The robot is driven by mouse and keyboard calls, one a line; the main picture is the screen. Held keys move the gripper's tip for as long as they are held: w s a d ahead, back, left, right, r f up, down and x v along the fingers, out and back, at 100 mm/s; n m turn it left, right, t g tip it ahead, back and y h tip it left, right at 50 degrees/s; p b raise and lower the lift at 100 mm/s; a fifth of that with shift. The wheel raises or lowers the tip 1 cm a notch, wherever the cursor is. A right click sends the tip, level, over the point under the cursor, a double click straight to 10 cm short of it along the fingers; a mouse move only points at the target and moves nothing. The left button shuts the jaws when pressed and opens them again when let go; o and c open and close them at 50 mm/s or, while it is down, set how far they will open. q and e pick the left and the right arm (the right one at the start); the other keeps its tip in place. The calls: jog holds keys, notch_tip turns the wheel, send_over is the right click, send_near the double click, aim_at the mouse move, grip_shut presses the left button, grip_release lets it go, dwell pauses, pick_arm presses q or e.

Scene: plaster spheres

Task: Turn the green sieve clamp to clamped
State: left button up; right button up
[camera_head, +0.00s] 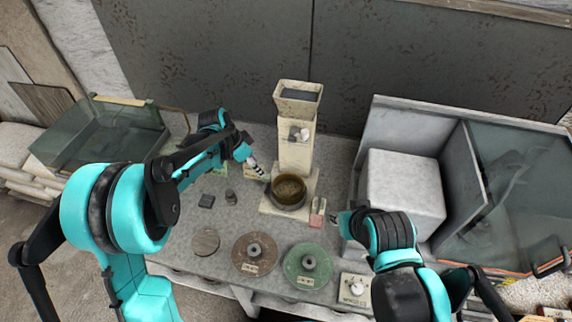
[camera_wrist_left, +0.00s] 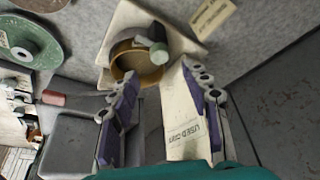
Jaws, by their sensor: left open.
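A green round disc (camera_head: 308,265) with a grey knob (camera_head: 309,262) at its centre lies at the front of the table. Its edge also shows at top left in the left wrist view (camera_wrist_left: 32,40). I cannot read the clamp's setting. My left gripper (camera_head: 258,168) is open and empty, beside the bowl (camera_head: 289,190) below the hopper tower.
A brown disc (camera_head: 255,253) and a smaller plain disc (camera_head: 206,242) lie left of the green one. A white box with a knob (camera_head: 354,290) stands front right. The hopper tower (camera_head: 297,140) rises behind the bowl. A glass-sided case (camera_head: 505,200) stands right.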

aim_at(266, 176)
pick_arm(q)
jog(key=b+x, duration=0.1)
jog(key=x, duration=0.7)
jog(key=shift+d, duration=0.1)
jog(key=shift+c, duration=0.3)
grip_shut()
